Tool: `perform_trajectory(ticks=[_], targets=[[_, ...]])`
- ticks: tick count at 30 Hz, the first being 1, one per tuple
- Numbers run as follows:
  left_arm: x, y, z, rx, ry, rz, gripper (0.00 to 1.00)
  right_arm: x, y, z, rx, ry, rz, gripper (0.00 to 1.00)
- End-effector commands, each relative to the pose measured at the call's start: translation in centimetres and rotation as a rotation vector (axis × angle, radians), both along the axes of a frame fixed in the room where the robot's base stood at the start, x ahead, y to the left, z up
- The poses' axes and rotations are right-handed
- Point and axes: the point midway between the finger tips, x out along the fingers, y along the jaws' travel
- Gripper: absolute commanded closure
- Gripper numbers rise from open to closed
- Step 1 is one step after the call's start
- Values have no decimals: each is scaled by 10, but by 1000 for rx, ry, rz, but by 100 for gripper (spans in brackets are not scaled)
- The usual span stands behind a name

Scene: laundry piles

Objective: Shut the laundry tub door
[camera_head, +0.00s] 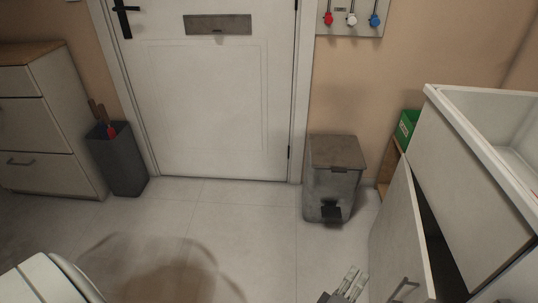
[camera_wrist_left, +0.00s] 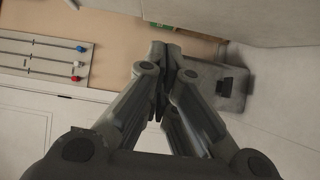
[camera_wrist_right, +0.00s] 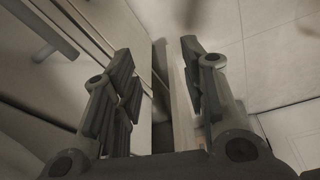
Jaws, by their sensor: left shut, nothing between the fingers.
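The laundry tub (camera_head: 475,190) is a white cabinet with a basin on top, at the right of the head view. Its door (camera_head: 398,235) stands ajar, with a dark gap behind it and a bar handle (camera_head: 404,288) low on its face. My left gripper (camera_head: 352,279) is at the bottom of the head view, just left of the door and apart from it. In the left wrist view its fingers (camera_wrist_left: 163,62) are together and empty. My right gripper (camera_wrist_right: 160,70) is open in the right wrist view, with pale panels and a handle (camera_wrist_right: 48,38) beyond it. It is outside the head view.
A grey bin (camera_head: 335,180) stands on the floor left of the tub. A green box (camera_head: 407,128) sits behind the tub door. A closed white room door (camera_head: 205,100), a dark utensil holder (camera_head: 120,160) and drawers (camera_head: 45,130) are farther left.

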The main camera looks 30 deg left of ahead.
Motion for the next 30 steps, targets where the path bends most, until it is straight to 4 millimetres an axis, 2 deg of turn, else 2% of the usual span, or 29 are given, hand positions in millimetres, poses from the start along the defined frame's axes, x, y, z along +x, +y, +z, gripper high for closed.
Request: perform_trajectory(ticks=[15,19,23,30], targets=[[1,-3,0,0,-1,0,100,-1,-2,1,-2,3,-1,60],[-5,-2,0,0,0,0,100,0,-2,1,-3,0,-1,60],[-23,1,-1,1,1,0,100,0,-1,1,-2,1,-1,60],[-72,8,-1,0,2,0,100,-1,-1,1,-1,1,0,60]])
